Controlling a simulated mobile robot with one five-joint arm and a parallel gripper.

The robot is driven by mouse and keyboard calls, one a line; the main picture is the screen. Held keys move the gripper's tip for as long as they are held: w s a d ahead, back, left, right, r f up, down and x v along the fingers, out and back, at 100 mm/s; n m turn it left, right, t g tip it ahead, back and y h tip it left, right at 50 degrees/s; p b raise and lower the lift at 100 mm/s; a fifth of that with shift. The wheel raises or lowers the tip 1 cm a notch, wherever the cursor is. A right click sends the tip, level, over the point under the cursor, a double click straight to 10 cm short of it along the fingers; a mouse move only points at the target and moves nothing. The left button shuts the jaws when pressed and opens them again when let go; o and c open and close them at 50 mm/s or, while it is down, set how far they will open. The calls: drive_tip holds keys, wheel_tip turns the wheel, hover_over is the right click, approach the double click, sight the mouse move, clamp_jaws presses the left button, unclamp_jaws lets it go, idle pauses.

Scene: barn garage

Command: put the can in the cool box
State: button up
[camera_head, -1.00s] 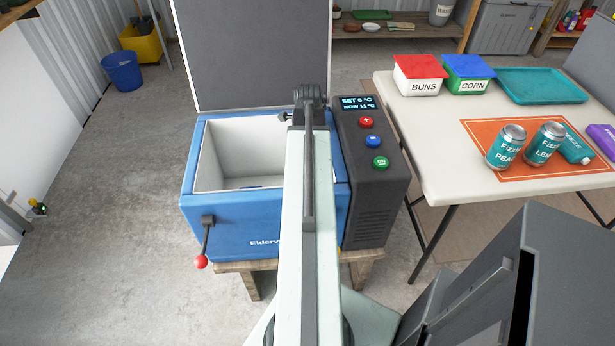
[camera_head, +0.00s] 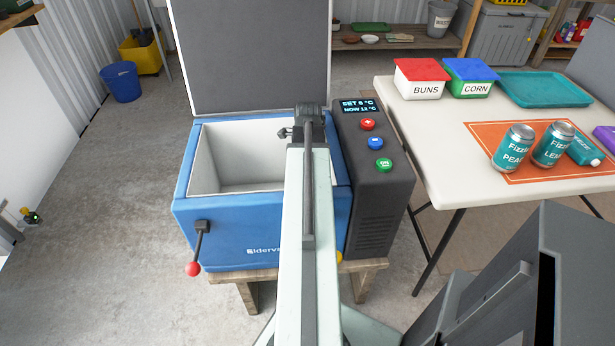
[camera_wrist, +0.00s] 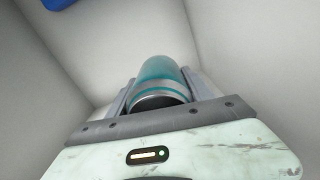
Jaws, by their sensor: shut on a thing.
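In the wrist view a teal can (camera_wrist: 162,70) with a silver rim sits between the fingers of my gripper (camera_wrist: 160,88), which is shut on it. Pale walls surround the can there, matching the inside of the cool box. The blue cool box (camera_head: 235,235) stands in front of me in the head view, its grey lid (camera_head: 245,55) raised. My arm crosses its right part and hides the gripper and the held can. Two other teal cans, PEAR-like (camera_head: 513,150) and LEMON-like (camera_head: 553,145) by their partly readable labels, stand on the table's orange mat (camera_head: 500,172).
A control panel (camera_head: 374,185) with a display and coloured buttons adjoins the box's right side. A red-knobbed lever (camera_head: 195,265) is at its front left. The white table (camera_head: 435,135) holds BUNS (camera_head: 420,80) and CORN (camera_head: 468,77) tubs and a teal tray (camera_head: 543,90).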

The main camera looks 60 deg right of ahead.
drive_tip(key=shift+f, duration=0.2)
drive_tip(key=o, duration=1.7)
drive_tip(key=shift+o, duration=0.2)
drive_tip(key=shift+r, duration=0.1)
wheel_tip(320, 180, up, 13)
drive_tip(key=p, duration=1.3)
drive_tip(key=shift+r, duration=0.2)
drive_tip(key=shift+f, duration=0.1)
